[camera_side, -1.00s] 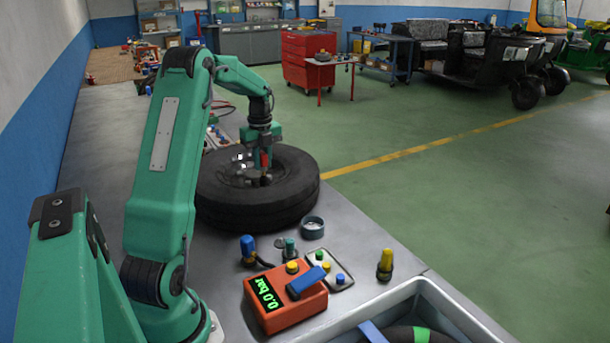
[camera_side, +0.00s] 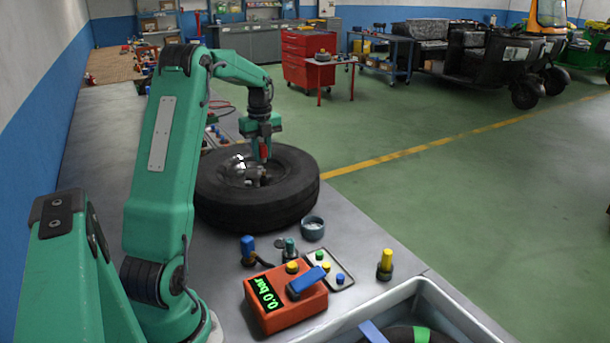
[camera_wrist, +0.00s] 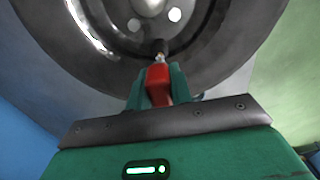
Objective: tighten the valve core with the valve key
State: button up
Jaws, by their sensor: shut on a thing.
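My gripper (camera_side: 264,152) is shut on the red-handled valve key (camera_wrist: 157,80), which stands between the green fingers in the wrist view. The key's thin metal tip points at the dark valve stem (camera_wrist: 161,46) beside the wheel rim. I cannot tell whether the tip touches the stem or is seated on the core. The core itself is too small to see. In the side view, the gripper is over the hub of the black tyre (camera_side: 257,208), which lies flat on the bench, and the stem is hard to pick out there.
An orange gauge box (camera_side: 285,301) reading 0.0 bar stands nearer on the bench. Around it are a small round dish (camera_side: 312,228), a plate with coloured buttons (camera_side: 331,270), a blue-topped piece (camera_side: 248,250) and a yellow-topped piece (camera_side: 386,265). A grey tray (camera_side: 447,305) is at the front right.

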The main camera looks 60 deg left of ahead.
jog(key=shift+r, duration=0.65)
jog(key=shift+r, duration=0.1)
jog(key=shift+d, duration=0.1)
